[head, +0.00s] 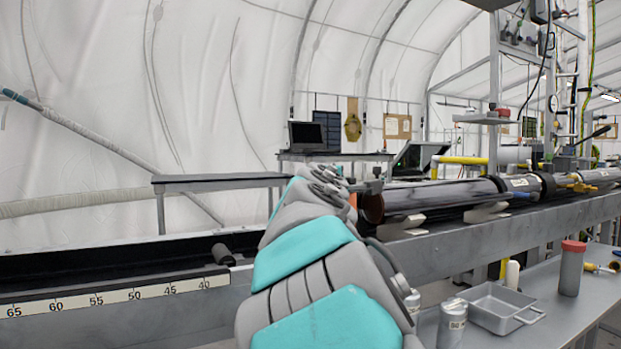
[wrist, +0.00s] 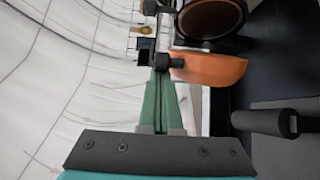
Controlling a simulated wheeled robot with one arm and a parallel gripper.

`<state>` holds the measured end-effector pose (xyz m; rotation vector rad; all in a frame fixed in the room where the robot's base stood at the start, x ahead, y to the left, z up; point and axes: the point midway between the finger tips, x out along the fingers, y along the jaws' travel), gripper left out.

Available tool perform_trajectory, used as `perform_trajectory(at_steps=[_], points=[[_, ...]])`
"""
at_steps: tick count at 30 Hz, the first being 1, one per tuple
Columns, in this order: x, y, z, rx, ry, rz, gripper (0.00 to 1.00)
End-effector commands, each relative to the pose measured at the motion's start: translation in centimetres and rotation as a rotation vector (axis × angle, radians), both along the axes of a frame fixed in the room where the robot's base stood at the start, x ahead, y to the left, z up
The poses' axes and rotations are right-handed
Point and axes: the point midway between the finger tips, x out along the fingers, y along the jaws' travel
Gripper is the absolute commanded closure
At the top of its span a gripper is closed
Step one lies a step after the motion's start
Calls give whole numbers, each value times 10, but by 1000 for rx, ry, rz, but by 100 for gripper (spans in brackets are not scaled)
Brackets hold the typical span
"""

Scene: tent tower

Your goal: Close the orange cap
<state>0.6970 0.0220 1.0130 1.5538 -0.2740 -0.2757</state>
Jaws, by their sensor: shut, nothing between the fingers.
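The orange cap (wrist: 208,68) shows in the wrist view as a curved orange piece seen from its side, swung away from the tube's mouth. The open round end of the dark tube (wrist: 209,18) is just beyond it, with a brownish inside. My gripper (wrist: 161,78) has its green fingers together, empty, to the left of the cap; I cannot tell if they touch it. A small dark fitting (wrist: 172,62) sits at the cap's left edge. In the head view, the long tube (head: 440,195) lies on the bench, and my arm hides most of the cap and my gripper.
A grey rail bench with a number scale (head: 120,296) runs along the left. A dark roller (wrist: 265,123) stands right of my gripper. A side table at lower right holds a metal tray (head: 497,308), a can (head: 453,322) and a red-lidded jar (head: 571,270).

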Motion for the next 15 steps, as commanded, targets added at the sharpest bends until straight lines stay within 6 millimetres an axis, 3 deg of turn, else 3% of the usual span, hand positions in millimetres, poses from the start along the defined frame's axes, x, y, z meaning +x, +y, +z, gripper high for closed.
perform_trajectory(at_steps=[15], points=[[-11, -31, 3, 3, 0, 247, 100]])
